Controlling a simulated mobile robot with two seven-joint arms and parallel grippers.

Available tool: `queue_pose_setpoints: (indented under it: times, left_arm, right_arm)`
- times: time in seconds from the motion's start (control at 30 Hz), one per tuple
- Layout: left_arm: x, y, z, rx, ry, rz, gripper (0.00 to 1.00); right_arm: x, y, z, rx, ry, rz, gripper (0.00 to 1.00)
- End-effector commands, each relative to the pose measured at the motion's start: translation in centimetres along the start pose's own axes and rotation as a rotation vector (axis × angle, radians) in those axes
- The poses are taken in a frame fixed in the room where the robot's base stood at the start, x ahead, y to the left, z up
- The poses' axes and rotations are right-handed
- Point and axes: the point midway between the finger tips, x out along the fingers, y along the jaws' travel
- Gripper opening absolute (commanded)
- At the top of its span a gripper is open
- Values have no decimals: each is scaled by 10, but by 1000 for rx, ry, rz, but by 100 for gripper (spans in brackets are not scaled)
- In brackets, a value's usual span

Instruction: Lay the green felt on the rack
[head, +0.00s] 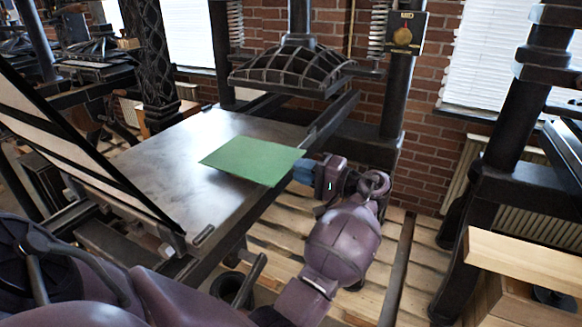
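The green felt (250,160) is a flat, four-sided sheet over the right part of the press's metal bed (165,165). Its near right edge reaches past the side of the bed. I cannot tell whether it touches the bed or is held just above it. My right gripper is not in view. I cannot identify the rack with certainty in this view.
A black press head (290,68) hangs behind the bed. A tilted frame (85,150) rises at the bed's left side. A wooden stand (525,258) is at the lower right, beside another black press (490,170). Wooden slats (285,240) cover the floor.

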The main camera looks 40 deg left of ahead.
Motion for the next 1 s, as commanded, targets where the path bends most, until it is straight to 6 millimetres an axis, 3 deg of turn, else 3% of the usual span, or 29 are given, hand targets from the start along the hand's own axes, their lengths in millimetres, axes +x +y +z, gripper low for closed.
queue_pose_setpoints:
  times: [0.3,0.7,1.0]
  left_arm:
    - [27,-2,0,-3,0,0,20]
    - [32,0,0,-2,0,1,20]
    - [32,0,0,-1,0,1,0]
  right_arm:
    - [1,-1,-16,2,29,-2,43]
    - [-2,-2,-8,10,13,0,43]
    - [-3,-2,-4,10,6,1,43]
